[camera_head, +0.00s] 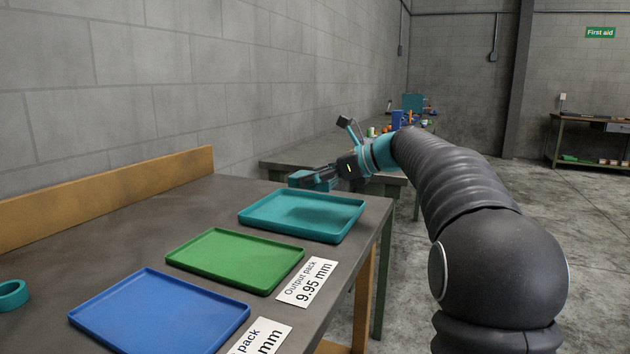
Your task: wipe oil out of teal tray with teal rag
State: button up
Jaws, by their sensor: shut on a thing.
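The teal tray (283,227) lies on the near table, beyond the green and blue trays. A darker patch shows on its floor; I cannot tell whether it is oil or shadow. My gripper (322,174) is above and behind the tray's far side, reaching in from the right. It is shut on a small teal piece, which looks like the teal rag (312,185). The rag appears held above the tray's far edge, apart from the tray floor. The fingertips are small and partly hidden by the rag.
A green tray (235,260) and a blue tray (160,312) sit nearer on the table, with white labels (307,282) along the right edge. A teal ring (12,295) lies at left. A wooden backboard (105,195) borders the wall side. Another bench with parts stands behind.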

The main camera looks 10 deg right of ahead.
jog(key=shift+r, duration=1.55)
